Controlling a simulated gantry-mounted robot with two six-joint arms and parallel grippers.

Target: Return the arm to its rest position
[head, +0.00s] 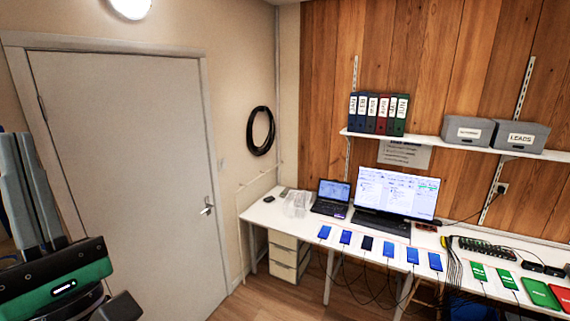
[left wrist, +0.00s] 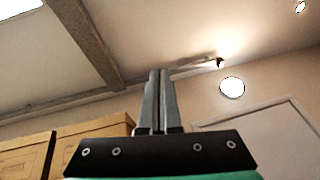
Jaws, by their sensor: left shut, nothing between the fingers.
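My left gripper (head: 21,145) is at the left edge of the head view, in front of the white door and well away from the desk. Its grey fingers point up above a black and green wrist body. In the left wrist view the left gripper (left wrist: 160,75) has its two fingers side by side, shut and empty, pointing toward the ceiling. My right gripper is in neither view.
A white desk (head: 262,212) along the wall carries a laptop (head: 332,197), a monitor (head: 397,192) and several phones with blue or green screens. A shelf (head: 420,138) holds binders and grey boxes. The closed door (head: 130,180) stands behind my left gripper.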

